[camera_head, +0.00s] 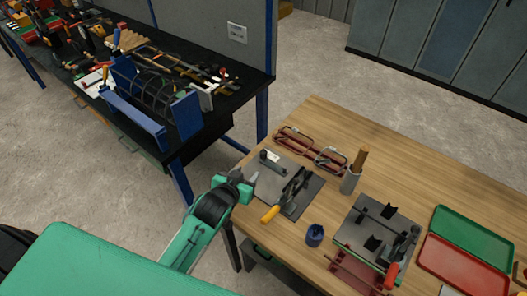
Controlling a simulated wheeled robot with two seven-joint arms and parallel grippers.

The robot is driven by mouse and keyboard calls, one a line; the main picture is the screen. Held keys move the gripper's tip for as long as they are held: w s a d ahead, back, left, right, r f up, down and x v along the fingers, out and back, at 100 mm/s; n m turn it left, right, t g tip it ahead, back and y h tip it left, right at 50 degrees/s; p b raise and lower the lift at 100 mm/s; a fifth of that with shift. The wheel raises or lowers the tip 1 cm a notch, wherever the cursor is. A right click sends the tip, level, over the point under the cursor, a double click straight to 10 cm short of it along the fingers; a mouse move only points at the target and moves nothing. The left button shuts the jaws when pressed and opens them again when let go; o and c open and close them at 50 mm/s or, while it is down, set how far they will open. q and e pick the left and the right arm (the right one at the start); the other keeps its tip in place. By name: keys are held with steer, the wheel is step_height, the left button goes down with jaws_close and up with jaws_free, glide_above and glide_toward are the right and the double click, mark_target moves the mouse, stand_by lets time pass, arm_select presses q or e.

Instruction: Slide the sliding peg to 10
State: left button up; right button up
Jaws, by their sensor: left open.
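Two grey metal plates with black fittings lie on the wooden table (425,162). The right plate (351,238) carries black peg-like pieces (388,210) and a dark tool with a red handle (391,275). I cannot tell which piece is the sliding peg, and no number 10 is readable. My left gripper (252,180) is open and empty near the left plate's left edge. My right gripper is out of view.
A blue cup (315,235) and a grey holder (350,182) with wooden sticks stand near the plates. Red frames (310,149) lie behind. Green (475,238) and red (463,268) trays lie at right. A cluttered black bench (228,101) stands at the back left.

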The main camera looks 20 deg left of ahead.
mark_target(263, 153)
arm_select(q)
steer(key=p+x, duration=0.1)
steer(key=x, duration=0.3)
steer(key=r+p+x, duration=0.1)
steer(key=x, duration=0.3)
steer(key=p+x, duration=0.1)
steer(key=x, duration=0.4)
steer(key=shift+w+d+r, duration=0.2)
steer(key=shift+w+r, duration=0.05)
steer(key=shift+w, duration=0.2)
steer(key=shift+w+f, duration=0.3)
steer(key=shift+w, duration=0.15)
steer(key=shift+d, duration=0.1)
jaws_close()
